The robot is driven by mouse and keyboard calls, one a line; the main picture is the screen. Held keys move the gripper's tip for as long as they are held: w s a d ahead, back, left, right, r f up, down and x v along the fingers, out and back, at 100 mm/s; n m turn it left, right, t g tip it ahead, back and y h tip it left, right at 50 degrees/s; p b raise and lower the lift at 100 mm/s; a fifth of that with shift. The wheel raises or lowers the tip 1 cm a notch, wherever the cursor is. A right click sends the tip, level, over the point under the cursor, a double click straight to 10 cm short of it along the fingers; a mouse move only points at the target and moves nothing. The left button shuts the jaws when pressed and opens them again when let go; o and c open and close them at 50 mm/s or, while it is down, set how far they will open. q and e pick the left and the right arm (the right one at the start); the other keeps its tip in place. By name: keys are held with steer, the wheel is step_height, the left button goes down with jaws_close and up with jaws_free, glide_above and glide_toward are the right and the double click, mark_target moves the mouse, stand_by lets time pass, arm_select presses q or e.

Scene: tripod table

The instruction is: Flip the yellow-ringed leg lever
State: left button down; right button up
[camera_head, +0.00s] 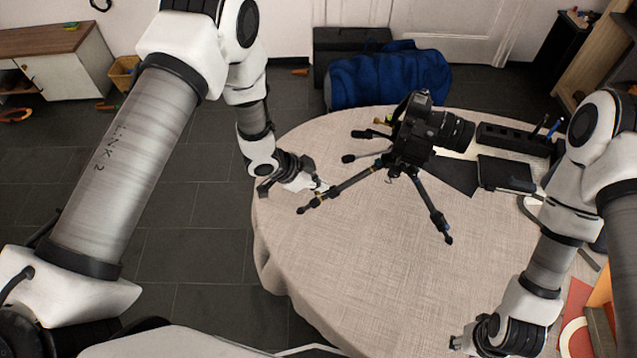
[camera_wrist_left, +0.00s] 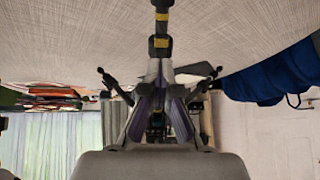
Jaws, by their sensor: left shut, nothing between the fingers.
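A black tripod (camera_head: 436,207) with a camera (camera_head: 420,128) on top stands on the round table, legs splayed. One leg (camera_head: 345,187) reaches toward the left front edge. My left gripper (camera_head: 322,187) is shut and empty beside that leg's lower part. In the left wrist view, a dark leg part with yellow bands (camera_wrist_left: 161,42) lies straight ahead of the left gripper (camera_wrist_left: 161,66), at its fingertips. I cannot tell whether they touch. The lever's own position is too small to make out. My right gripper (camera_head: 458,344) is at the bottom, far from the tripod, its fingers unclear.
The table (camera_head: 330,260) has a pale cloth, bare at the front and left. A black tablet-like pad (camera_head: 505,173) and a black organizer (camera_head: 512,138) lie right of the tripod. A blue bag (camera_head: 385,77) is behind the table. Orange items (camera_head: 575,310) lie at the lower right.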

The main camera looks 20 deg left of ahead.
arm_select(q)
steer(key=shift+r, duration=0.1)
arm_select(e)
steer(key=shift+r, duration=0.1)
arm_select(q)
steer(key=shift+w+d+r+p, duration=0.2)
steer(key=shift+d+p, duration=0.1)
steer(key=shift+p, duration=0.05)
arm_select(e)
steer(key=shift+r, duration=0.2)
arm_select(q)
steer(key=c, duration=1.6)
jaws_free()
steer(key=shift+c, duration=0.2)
steer(key=p+v, duration=0.3)
steer(key=v, duration=0.3)
steer(key=shift+p, duration=0.35)
arm_select(e)
step_height(320, 180, up, 4)
steer(key=shift+f, duration=0.15)
